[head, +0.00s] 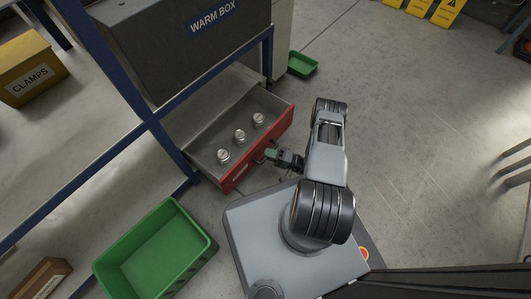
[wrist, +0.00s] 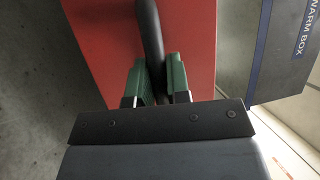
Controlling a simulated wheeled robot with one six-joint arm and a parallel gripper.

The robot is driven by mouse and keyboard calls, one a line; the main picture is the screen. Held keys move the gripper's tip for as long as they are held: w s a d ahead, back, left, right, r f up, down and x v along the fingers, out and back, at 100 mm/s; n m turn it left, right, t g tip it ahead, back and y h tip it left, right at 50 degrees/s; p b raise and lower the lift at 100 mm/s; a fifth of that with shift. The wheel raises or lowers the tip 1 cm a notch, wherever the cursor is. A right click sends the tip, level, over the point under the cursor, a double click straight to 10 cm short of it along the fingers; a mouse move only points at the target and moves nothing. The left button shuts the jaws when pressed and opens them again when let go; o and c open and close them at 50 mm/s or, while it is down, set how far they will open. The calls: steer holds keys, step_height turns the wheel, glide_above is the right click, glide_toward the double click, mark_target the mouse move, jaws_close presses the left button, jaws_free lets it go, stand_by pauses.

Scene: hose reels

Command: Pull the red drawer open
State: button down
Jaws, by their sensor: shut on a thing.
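The red drawer (head: 240,174) stands pulled out from under the bench, its grey inside showing. Several silvery round parts (head: 240,136) sit in a row in it. My gripper (head: 268,156) is at the drawer's front. In the wrist view its two green fingers (wrist: 159,82) stand on either side of a dark bar handle (wrist: 151,38), shut on it. The red front also fills the upper middle of the wrist view (wrist: 100,50). The fingertips' exact contact is partly hidden by the handle.
A large green bin (head: 155,250) stands on the floor at the lower left, and a small green tray (head: 302,64) behind the drawer. The grey warm box (head: 165,45) sits above. A blue post (head: 170,150) stands beside the drawer.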

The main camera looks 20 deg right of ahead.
steer(key=shift+s+d, duration=0.3)
steer(key=shift+s, duration=0.35)
steer(key=c, duration=1.1)
jaws_free()
